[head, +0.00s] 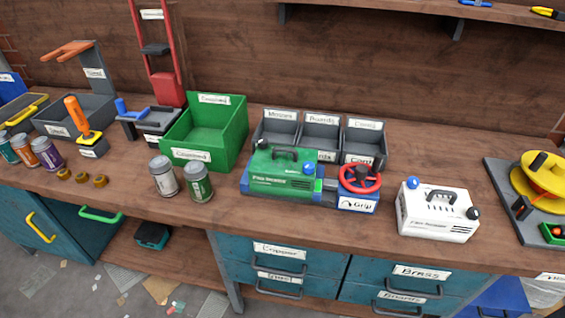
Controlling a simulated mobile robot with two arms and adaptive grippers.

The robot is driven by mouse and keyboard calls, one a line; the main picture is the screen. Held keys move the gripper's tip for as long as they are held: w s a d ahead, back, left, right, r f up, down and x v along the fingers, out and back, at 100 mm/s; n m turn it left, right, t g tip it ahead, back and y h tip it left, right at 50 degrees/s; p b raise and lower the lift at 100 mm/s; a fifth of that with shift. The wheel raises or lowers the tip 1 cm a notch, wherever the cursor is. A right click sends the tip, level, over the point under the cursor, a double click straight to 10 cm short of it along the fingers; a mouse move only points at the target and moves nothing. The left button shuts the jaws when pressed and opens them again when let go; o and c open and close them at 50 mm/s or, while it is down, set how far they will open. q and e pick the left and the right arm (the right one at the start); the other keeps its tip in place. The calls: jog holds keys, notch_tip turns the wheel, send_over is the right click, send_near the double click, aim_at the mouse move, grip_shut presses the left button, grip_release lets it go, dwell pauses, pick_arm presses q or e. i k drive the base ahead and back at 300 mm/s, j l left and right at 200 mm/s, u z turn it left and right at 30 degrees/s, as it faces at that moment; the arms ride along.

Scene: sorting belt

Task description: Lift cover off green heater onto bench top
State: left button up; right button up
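The green heater (283,178) sits on the bench top (325,222) near the middle of the head view. It is a low box with a green upper part, a black handle (285,152) on top, a blue knob (309,168) and a white label. The green upper part looks seated on a blue-grey base; I cannot tell exactly where the cover's edge runs. A unit with a red handwheel (360,178) and a "Grip" label adjoins its right side. Neither of my grippers is in view.
A white box with a black handle (437,212) stands to the right. Two cans (198,183) and a green bin (209,135) stand to the left. Grey bins (279,127) stand close behind the heater. A yellow round device (542,175) is at far right. Bench is clear in front.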

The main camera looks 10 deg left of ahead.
aim_at(274, 165)
jog(key=z, duration=0.9)
jog(key=k+j+z, duration=0.15)
jog(key=k+j, duration=0.15)
